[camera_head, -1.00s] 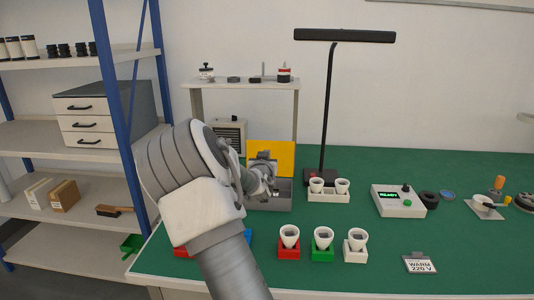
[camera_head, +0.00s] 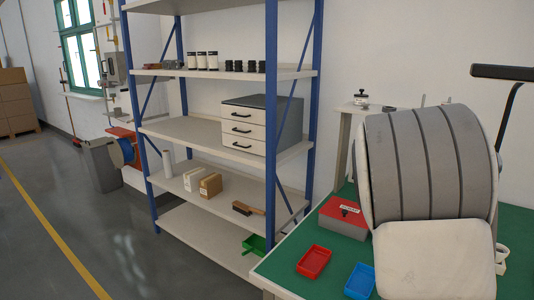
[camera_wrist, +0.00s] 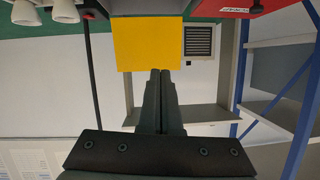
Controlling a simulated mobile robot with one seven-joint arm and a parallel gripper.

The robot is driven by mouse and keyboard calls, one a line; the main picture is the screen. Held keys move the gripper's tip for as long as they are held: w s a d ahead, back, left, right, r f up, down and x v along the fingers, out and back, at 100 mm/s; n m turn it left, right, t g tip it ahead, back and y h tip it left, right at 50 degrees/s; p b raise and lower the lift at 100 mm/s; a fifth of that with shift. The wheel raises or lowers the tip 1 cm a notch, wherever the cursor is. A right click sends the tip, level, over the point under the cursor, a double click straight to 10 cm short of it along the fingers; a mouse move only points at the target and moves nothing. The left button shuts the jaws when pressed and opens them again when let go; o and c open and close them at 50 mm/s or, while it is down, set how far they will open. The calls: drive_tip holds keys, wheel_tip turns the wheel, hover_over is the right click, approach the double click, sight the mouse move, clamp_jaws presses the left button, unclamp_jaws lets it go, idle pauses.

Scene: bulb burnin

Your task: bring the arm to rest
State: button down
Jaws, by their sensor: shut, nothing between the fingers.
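My gripper (camera_wrist: 160,73) shows in the wrist view, which is upside down. Its two dark fingers are pressed together with nothing between them. They point toward a yellow panel (camera_wrist: 148,42), and I cannot tell the gap to it. In the head view my grey and white arm fills the right side, raised over the green bench (camera_head: 285,268). My gripper is hidden behind the arm there.
A red box (camera_head: 342,214), a red tray (camera_head: 314,261) and a blue tray (camera_head: 360,281) sit on the bench beside my arm. A blue-post shelf rack (camera_head: 272,110) stands left of the bench. White cups (camera_wrist: 66,11) show in the wrist view. Floor (camera_head: 130,240) at left is clear.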

drive_tip(key=s+a+r+n+g+y, duration=0.35)
drive_tip(key=s+a+y, duration=0.35)
drive_tip(key=s+a, duration=0.9)
drive_tip(key=s+a+n+g+y, duration=0.15)
drive_tip(key=s+a, duration=0.25)
drive_tip(key=s, duration=0.4)
drive_tip(key=s+a+n+g+h, duration=0.1)
drive_tip(key=s+a+n, duration=0.2)
drive_tip(key=s, duration=0.5)
wheel_tip(320, 180, up, 14)
drive_tip(key=p, duration=1.3)
drive_tip(key=shift+s+p, duration=0.35)
drive_tip(key=shift+d, duration=0.1)
